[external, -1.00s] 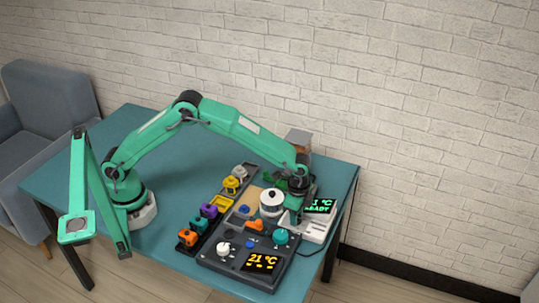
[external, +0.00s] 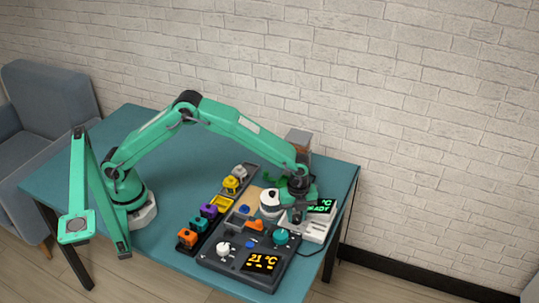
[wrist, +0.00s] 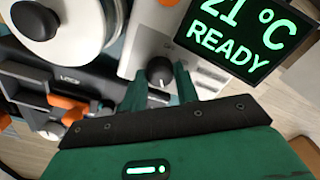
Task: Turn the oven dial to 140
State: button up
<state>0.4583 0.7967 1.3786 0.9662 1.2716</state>
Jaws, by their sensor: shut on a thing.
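A white unit (external: 318,232) at the right end of the table has a dark display (wrist: 240,35) with green text, "21 °C READY". A small dark round dial (wrist: 160,71) sits on its pale face beside the display in the wrist view. My gripper (wrist: 161,82) is shut on this dial, one green finger on each side of it. In the external view my gripper (external: 297,215) is over the white unit. My gripper and wrist hide the dial there and cover part of the display. I cannot read a setting on the dial.
A white pot (external: 269,203) with a dark lid knob stands close to my gripper. Coloured blocks (external: 208,210) stand in a rack to the left.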

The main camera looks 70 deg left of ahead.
aim_at(296, 217)
jog(key=shift+m, duration=0.6)
jog(key=o, duration=1)
jog(key=shift+r, duration=3.8)
jog(key=shift+a+r, duration=0.1)
